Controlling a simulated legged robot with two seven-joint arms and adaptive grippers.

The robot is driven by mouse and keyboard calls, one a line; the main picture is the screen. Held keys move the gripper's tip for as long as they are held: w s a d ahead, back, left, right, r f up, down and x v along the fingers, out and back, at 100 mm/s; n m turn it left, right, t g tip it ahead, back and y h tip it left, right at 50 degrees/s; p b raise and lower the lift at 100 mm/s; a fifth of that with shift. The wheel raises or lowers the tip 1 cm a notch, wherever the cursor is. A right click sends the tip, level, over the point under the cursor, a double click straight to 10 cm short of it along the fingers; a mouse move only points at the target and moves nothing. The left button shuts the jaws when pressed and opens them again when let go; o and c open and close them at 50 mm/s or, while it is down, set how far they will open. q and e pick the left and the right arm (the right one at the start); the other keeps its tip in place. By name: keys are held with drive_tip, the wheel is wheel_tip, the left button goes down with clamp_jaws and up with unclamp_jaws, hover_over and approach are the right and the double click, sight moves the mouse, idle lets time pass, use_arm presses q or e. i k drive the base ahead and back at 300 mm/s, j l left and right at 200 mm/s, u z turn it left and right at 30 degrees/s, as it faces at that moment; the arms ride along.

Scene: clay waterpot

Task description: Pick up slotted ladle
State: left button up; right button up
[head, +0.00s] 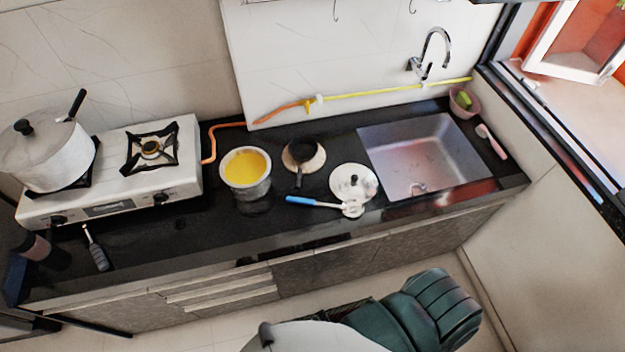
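A utensil with a blue handle and a pale round head, which looks like the slotted ladle (322,204), lies on the black counter (220,226). Its handle points left and its head is at the right, just in front of a white lid (350,178) with a dark knob. Slots in the head are too small to make out. Neither of my grippers can be made out in the head view. Dark green and pale parts that look like my own body show at the bottom edge, apart from the counter.
The sink (425,155) is at right. A white stove (118,170) with a lidded pot (45,155) is at left. A grey-handled utensil (96,250) lies near the front edge.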

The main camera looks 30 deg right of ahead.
sight(353, 207)
drive_tip(key=j+z, duration=0.15)
drive_tip(key=z, duration=1.3)
drive_tip(key=i+j, duration=0.05)
